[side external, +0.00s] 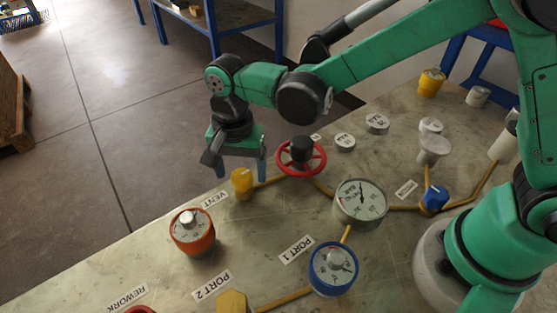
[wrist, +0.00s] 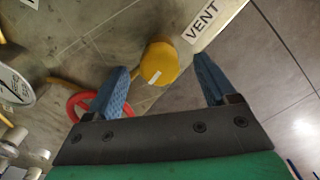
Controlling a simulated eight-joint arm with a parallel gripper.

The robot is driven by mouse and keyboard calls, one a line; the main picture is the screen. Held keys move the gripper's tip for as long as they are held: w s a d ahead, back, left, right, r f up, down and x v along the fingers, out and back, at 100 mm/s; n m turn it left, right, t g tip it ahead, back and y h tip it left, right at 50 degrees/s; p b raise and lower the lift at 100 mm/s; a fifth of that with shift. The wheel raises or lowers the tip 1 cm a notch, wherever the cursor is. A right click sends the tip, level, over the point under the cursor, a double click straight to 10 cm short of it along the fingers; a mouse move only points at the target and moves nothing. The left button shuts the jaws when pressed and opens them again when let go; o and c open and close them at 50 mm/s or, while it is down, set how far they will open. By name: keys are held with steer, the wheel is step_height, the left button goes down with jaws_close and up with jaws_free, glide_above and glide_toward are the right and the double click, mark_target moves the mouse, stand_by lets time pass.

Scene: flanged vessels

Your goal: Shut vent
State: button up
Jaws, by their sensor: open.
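The vent valve knob is a yellow cap (side external: 242,182) beside the VENT label (side external: 215,199) on the bench. In the wrist view the yellow knob (wrist: 159,63) has a white mark on its top and lies between and beyond my fingertips, and the VENT label (wrist: 202,20) is at the upper right. My gripper (side external: 238,172) points down, just behind the knob in the side view. In the wrist view my gripper (wrist: 165,75) has its two blue fingers spread wide, with nothing held. I cannot tell the exact height of the fingertips over the knob.
A red handwheel (side external: 301,157) stands right of my gripper, close to one finger. A large gauge (side external: 360,203), a blue-rimmed gauge (side external: 333,268) and an orange vessel (side external: 192,232) stand nearer the camera. Yellow pipes run along the bench. Floor lies beyond the bench edge.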

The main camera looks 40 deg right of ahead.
steer(key=shift+f, duration=0.55)
jaws_close()
steer(key=shift+n, duration=0.3)
steer(key=n, duration=0.8)
steer(key=shift+n, duration=0.4)
steer(key=n, duration=0.4)
steer(key=shift+n, duration=2.2)
